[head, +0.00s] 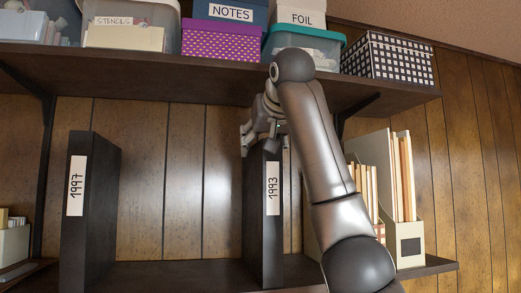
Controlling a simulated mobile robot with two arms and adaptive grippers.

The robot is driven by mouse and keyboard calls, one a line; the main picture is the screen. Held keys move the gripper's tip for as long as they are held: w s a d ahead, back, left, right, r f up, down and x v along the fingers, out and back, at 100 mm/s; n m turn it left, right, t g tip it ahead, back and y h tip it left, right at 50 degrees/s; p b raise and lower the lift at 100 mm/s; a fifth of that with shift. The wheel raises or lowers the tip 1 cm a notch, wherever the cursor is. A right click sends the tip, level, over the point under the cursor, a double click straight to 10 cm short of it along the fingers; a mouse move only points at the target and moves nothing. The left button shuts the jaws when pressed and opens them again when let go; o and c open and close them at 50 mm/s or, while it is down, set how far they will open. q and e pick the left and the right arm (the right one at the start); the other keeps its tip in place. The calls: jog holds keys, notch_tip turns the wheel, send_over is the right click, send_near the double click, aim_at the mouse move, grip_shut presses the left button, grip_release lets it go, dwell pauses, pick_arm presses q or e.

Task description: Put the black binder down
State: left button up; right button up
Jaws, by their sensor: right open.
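A black binder labelled 1993 (263,215) stands upright on the lower shelf. Another black binder labelled 1997 (90,200) stands upright on the same shelf further left. My right gripper (258,138) is open at the top edge of the 1993 binder, with one finger showing at the left of its top. My right arm hides part of the gripper and the space just right of the binder. I cannot tell whether the fingers touch the binder. My left gripper is not in view.
The lower shelf (185,275) is clear between the two binders. Magazine files (408,235) with folders stand at its right end. The upper shelf (160,75) runs close above the gripper and carries several boxes, including a purple dotted one (220,43).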

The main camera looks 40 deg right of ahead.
jog(key=b+v, duration=0.2)
jog(key=v, duration=0.9)
jog(key=shift+b, duration=0.4)
jog(key=shift+a+f, duration=0.1)
jog(key=shift+f, duration=0.05)
